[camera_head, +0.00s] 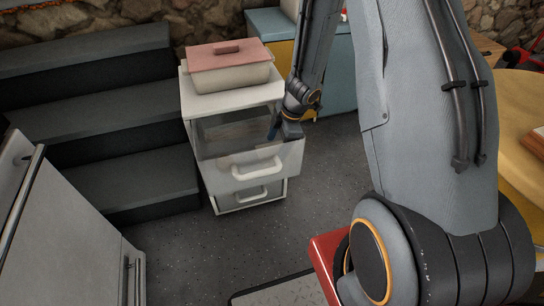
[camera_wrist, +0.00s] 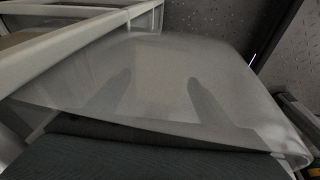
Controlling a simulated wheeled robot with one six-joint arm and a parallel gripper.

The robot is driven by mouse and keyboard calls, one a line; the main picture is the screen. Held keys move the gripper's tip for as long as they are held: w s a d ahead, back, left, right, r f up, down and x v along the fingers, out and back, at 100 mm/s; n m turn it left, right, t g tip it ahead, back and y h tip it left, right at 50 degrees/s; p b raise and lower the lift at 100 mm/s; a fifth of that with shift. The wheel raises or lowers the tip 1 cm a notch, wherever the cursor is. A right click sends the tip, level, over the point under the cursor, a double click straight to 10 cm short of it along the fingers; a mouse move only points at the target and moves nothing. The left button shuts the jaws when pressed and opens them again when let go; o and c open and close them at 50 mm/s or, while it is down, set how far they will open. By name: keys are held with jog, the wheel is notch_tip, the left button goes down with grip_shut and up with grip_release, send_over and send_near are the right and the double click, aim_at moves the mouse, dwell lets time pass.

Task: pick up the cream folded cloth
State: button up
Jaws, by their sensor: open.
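My gripper (camera_wrist: 157,80) is open. In the wrist view its two fingers show as dark, blurred shapes through a translucent pale panel, apart from each other. A faint cream patch (camera_wrist: 155,90) lies between them and may be the cream folded cloth; its outline and folds are not clear. In the head view my gripper (camera_head: 273,134) points down at the upper drawer (camera_head: 232,133) of a white cabinet (camera_head: 190,112). That drawer has a see-through front. I cannot tell whether the fingers touch the cloth.
A cream dish (camera_head: 232,79) with a pink lid stands on the cabinet. A lower drawer (camera_head: 258,172) has a white handle. Dark steps (camera_head: 115,115) rise at the left. A yellow round table (camera_head: 522,100) is at the right. The speckled floor (camera_head: 200,255) in front is clear.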

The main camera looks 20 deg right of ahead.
jog(key=shift+b+x, duration=0.3)
jog(key=shift+x, duration=0.65)
jog(key=c, duration=0.7)
jog(key=shift+r, duration=0.2)
notch_tip(320, 180, up, 17)
jog(key=p, duration=2.5)
jog(key=shift+r+p, duration=0.2)
jog(key=shift+p, duration=0.2)
jog(key=shift+r, duration=0.2)
